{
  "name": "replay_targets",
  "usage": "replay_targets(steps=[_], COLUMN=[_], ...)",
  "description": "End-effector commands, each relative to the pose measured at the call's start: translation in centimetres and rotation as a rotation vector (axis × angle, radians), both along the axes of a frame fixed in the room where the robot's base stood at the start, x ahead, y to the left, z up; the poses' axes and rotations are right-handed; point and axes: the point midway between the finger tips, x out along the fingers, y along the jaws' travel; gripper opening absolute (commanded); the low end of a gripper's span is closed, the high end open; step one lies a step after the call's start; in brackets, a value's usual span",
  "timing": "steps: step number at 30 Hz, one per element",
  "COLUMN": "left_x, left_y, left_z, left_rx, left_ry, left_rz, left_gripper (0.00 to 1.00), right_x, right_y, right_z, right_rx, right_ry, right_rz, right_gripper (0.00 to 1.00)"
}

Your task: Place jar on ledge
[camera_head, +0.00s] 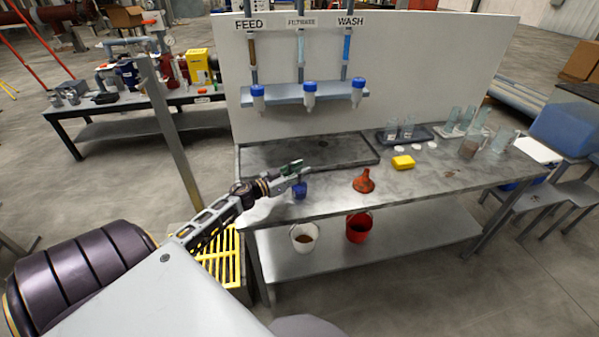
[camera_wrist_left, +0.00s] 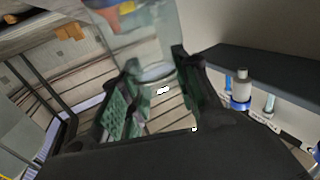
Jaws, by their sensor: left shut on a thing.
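My left gripper (camera_head: 296,168) is above the near left part of the steel workbench, below the panel. In the left wrist view, my left gripper (camera_wrist_left: 155,100) is shut on a clear, greenish see-through jar (camera_wrist_left: 145,40), between its two dark fingers. The jar is hard to make out in the head view. A grey ledge (camera_head: 300,98) juts from the white panel above the bench and holds three bottles with blue caps; it also shows at the right of the left wrist view (camera_wrist_left: 265,72). My right gripper is not in view.
A small blue thing (camera_head: 300,190) is just below my left gripper. An orange funnel (camera_head: 364,181), a yellow block (camera_head: 403,162) and a shallow dark tray (camera_head: 300,153) are on the bench. Clear vessels (camera_head: 462,118) stand at the back right. Two buckets are on the lower shelf.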

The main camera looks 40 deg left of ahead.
Motion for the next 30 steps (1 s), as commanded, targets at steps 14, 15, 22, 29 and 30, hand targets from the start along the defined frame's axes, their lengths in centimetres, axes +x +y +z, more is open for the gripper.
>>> replay_targets(steps=[14, 15, 22, 29, 30], left_x=[0.0, 0.0, 0.0, -0.6, -0.81], left_y=[0.0, 0.0, -0.01, 0.16, 0.23], left_z=[-0.23, -0.23, -0.1, -0.03, -0.06], left_rx=[0.0, 0.0, 0.0, -0.001, -0.001], left_ry=[0.0, 0.0, 0.0, 0.0, 0.001], left_rz=[0.0, 0.0, 0.0, -0.001, 0.0], left_gripper=[0.53, 0.53, 0.53, 0.53, 0.53], right_x=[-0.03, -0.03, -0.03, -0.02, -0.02], right_y=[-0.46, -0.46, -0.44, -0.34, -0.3], right_z=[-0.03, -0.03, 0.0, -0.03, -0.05], right_rx=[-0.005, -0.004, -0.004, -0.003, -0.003], right_ry=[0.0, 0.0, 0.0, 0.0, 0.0], right_rz=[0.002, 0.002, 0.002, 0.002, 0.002], right_gripper=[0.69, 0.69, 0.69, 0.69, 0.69])
